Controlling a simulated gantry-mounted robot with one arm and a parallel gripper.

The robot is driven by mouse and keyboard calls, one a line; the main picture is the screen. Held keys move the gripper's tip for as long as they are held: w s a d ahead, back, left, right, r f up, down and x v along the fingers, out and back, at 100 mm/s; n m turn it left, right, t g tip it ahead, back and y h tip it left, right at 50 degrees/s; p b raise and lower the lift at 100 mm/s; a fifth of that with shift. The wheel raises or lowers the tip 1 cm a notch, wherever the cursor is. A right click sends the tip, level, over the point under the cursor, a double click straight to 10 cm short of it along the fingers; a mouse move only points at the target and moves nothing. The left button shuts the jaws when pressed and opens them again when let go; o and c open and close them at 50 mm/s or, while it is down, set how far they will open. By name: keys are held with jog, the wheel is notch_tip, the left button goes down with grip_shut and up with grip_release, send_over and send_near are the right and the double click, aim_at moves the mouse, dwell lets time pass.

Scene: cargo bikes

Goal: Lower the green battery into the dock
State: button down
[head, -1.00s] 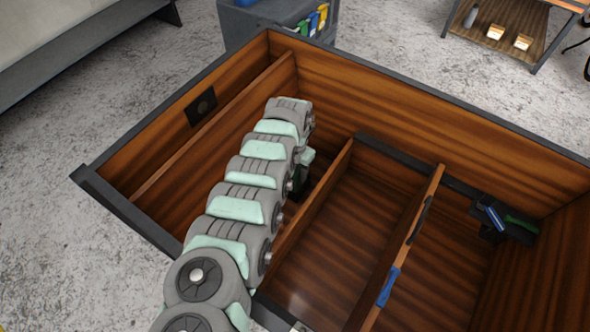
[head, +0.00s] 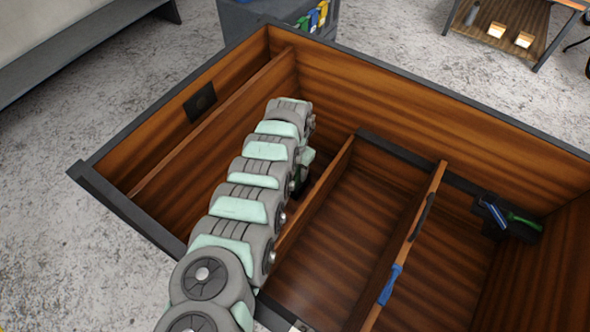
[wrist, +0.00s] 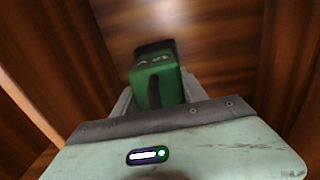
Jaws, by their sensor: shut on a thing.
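The green battery (wrist: 158,82) is between the fingers of my gripper (wrist: 160,92) in the wrist view, with a dark slot in its near face. My gripper is shut on it. A black edge (wrist: 154,47) shows just beyond the battery; I cannot tell whether it is the dock or part of the battery. In the head view my arm reaches down into a wooden cargo box (head: 440,118) and hides most of the gripper. Only a dark green bit of the battery (head: 303,176) shows beside the arm. No dock can be made out clearly there.
A wooden divider (head: 318,192) stands close to the right of my arm, and another divider (head: 415,235) with a blue-handled tool (head: 389,285) is farther right. A thin partition (head: 215,120) stands to the left. A black holder with tools (head: 508,222) is at the far right.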

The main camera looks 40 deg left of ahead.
jog(key=shift+f+b, duration=0.6)
jog(key=shift+f, duration=0.2)
jog(key=shift+s+f, duration=0.1)
jog(key=shift+f, duration=0.2)
jog(key=shift+s+a+f+b, duration=0.1)
jog(key=shift+s+f+b, duration=0.05)
jog(key=shift+f+b, duration=0.5)
jog(key=shift+s+f, duration=0.1)
jog(key=shift+f, duration=0.15)
jog(key=shift+r, duration=0.15)
jog(key=shift+a+r+p, duration=0.15)
jog(key=shift+r+p, duration=0.35)
jog(key=shift+p, duration=0.2)
jog(key=shift+w+r+p, duration=0.25)
jog(key=shift+r+p, duration=0.05)
jog(key=shift+r, duration=0.15)
jog(key=shift+d+r+p, duration=0.2)
jog(key=shift+r+p, duration=0.2)
jog(key=shift+r, duration=0.05)
jog(key=shift+w+r+p, duration=0.15)
jog(key=shift+r+p, duration=2.6)
